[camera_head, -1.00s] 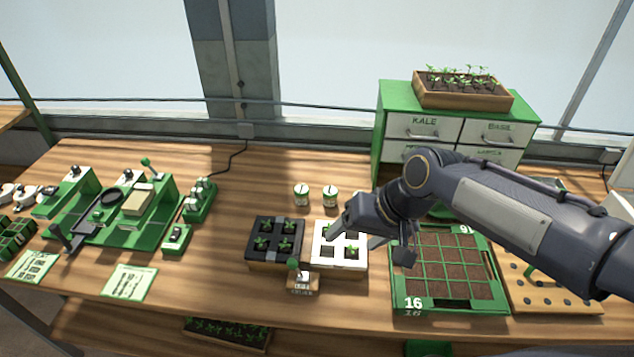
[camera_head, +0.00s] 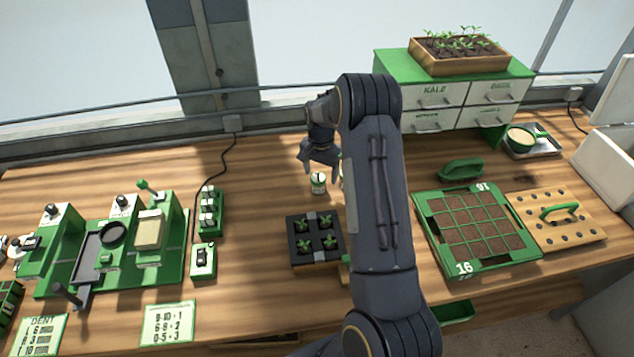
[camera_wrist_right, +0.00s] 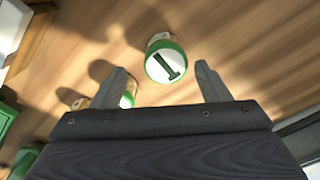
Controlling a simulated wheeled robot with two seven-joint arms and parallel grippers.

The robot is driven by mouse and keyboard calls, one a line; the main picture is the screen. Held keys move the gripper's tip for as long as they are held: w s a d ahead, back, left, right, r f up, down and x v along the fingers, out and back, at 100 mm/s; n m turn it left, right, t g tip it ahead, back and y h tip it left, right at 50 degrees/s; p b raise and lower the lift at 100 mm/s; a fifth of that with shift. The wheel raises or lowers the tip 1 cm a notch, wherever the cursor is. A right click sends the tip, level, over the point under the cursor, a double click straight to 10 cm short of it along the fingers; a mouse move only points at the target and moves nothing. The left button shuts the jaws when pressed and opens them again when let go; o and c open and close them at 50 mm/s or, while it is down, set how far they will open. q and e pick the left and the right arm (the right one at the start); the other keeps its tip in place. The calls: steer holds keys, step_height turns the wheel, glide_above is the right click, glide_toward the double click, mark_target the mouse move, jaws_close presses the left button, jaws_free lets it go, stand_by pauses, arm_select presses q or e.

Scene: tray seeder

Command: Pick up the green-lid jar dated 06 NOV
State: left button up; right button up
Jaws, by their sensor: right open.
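Two small white jars with green-rimmed lids stand on the bench. One jar (camera_head: 318,187) shows below my right gripper (camera_head: 321,172) in the head view; the other is almost hidden behind my right arm. In the right wrist view, one jar (camera_wrist_right: 166,62) has a white lid top with a dark mark and lies between the open fingertips of my right gripper (camera_wrist_right: 160,75). The other jar (camera_wrist_right: 128,99) is partly covered by the left finger. No date is readable on either. The gripper is empty and above the jars. My left gripper is out of view.
A black seedling tray (camera_head: 291,241) stands in front of the jars. Green seeder equipment (camera_head: 176,262) is at left. Bare bench lies left of the jars.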

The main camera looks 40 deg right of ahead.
mark_target(318, 177)
steer(key=shift+a+f, duration=0.15)
steer(key=shift+f, duration=0.3)
steer(key=f, duration=0.1)
steer(key=f+b, duration=0.1)
steer(key=f, duration=0.1)
steer(key=f+b, duration=0.1)
steer(key=shift+w+a+f, duration=0.15)
steer(key=shift+w+f, duration=0.05)
steer(key=shift+w, duration=0.05)
steer(key=shift+r, duration=0.1)
steer(key=shift+c, duration=0.6)
steer(key=c, duration=1)
